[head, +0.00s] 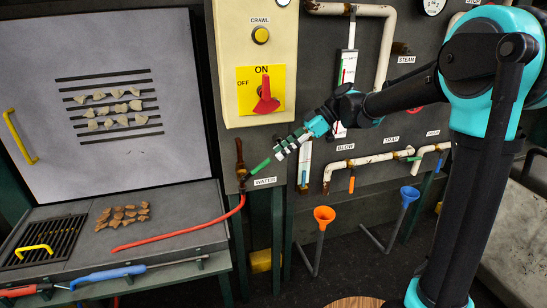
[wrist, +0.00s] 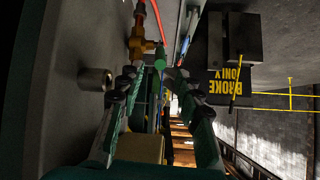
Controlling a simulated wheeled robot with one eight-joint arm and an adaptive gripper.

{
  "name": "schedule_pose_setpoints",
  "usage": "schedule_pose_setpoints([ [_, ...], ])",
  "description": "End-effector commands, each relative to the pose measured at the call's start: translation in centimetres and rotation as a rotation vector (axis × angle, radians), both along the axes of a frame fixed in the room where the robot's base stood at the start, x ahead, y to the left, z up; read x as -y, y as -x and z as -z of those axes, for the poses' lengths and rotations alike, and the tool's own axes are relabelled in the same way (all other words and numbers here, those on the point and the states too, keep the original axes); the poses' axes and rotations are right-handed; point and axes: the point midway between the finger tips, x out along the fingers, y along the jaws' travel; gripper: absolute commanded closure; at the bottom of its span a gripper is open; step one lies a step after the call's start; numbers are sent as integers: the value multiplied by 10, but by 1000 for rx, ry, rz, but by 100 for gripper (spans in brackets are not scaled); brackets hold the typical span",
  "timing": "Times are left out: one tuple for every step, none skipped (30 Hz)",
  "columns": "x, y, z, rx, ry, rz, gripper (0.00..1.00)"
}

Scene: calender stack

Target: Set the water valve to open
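The water valve (head: 241,172) is a brass body on the dark panel, beside the WATER label (head: 265,181). Its green handle (head: 261,166) sticks out to the right and slightly up. My gripper (head: 280,150) is just right of and above the handle's free end. In the wrist view, my gripper (wrist: 156,78) is open, with one finger on each side. The green handle (wrist: 160,59) shows end-on at the far end of the gap between the fingertips, with the brass valve (wrist: 144,45) behind it. I cannot tell whether a finger touches the handle.
A red hose (head: 190,230) runs from the valve across the left bench. The red ON/OFF switch (head: 266,97) is above. Pipes with a BLOW label (head: 345,147) and an orange funnel (head: 324,215) are to the right. A round knob (wrist: 95,80) stands out left of my gripper.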

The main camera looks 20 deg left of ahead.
Motion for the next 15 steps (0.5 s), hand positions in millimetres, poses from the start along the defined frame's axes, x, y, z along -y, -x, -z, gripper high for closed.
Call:
schedule_pose_setpoints([
  [2,-1,-2,0,0,1,65],
  [3,-2,-3,0,0,1,65],
  [4,-2,-3,1,0,1,65],
  [4,-2,-4,1,0,1,65],
  [4,-2,-4,0,0,0,65],
  [4,-2,-4,0,0,0,65],
  [4,-2,-4,0,0,0,65],
  [4,-2,-4,0,0,0,65],
  [4,-2,-3,0,0,0,65],
  [4,-2,-3,0,0,0,65],
  [4,-2,-3,0,0,0,68],
  [4,-2,-3,-2,0,1,72],
  [4,-2,-3,-7,1,6,76],
  [4,-3,-2,-16,2,13,80],
  [3,-4,-1,-38,5,29,85],
])
